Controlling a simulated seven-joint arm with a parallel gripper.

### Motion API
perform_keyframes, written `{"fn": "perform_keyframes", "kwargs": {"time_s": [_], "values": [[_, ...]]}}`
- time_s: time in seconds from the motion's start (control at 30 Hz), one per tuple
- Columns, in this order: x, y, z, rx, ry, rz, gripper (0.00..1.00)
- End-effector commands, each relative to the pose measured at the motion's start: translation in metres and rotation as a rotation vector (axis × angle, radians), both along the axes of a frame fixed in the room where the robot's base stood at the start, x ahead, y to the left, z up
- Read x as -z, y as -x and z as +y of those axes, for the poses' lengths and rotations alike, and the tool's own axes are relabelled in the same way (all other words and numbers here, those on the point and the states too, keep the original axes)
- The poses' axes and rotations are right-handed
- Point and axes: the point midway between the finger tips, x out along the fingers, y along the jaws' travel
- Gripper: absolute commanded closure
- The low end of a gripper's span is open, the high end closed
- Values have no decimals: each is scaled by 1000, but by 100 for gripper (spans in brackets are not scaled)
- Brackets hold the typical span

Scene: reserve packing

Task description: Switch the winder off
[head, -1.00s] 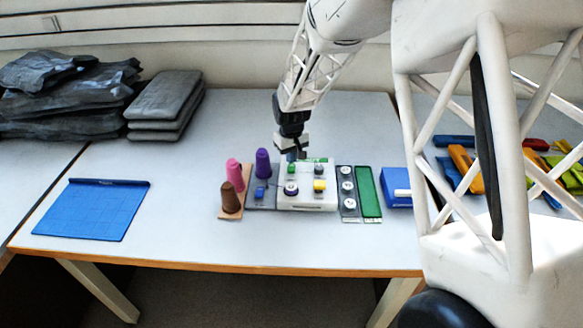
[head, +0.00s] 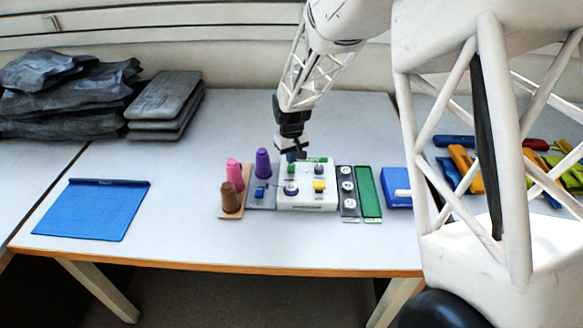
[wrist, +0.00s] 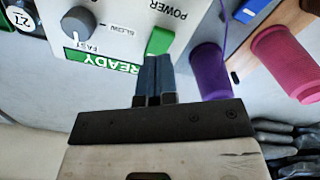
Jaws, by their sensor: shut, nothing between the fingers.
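The white winder (head: 308,199) stands mid-table. Its green power switch (head: 291,169) is at the back left of its top, and also shows in the wrist view (wrist: 160,40) beside the word POWER. A grey speed knob (wrist: 78,22) marked SLOW and FAST and a green READY label (wrist: 95,58) are beside it. My gripper (wrist: 153,57) is shut and empty, its blue fingertips right at the near edge of the green switch. I cannot tell whether they touch it. In the head view my gripper (head: 291,157) is just behind the switch.
A purple cone (head: 262,162), a pink cone (head: 234,174) and a brown cone (head: 230,197) stand left of the winder. Right of it are a dark strip with round spools (head: 348,212), a green strip (head: 368,191) and a blue box (head: 397,203). A blue mat (head: 93,211) lies left.

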Motion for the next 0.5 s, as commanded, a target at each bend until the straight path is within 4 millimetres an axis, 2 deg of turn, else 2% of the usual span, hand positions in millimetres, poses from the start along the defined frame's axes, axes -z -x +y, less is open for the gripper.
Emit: {"fn": "perform_keyframes", "kwargs": {"time_s": [0.5], "values": [[4,0,0,0,0,0,100]]}}
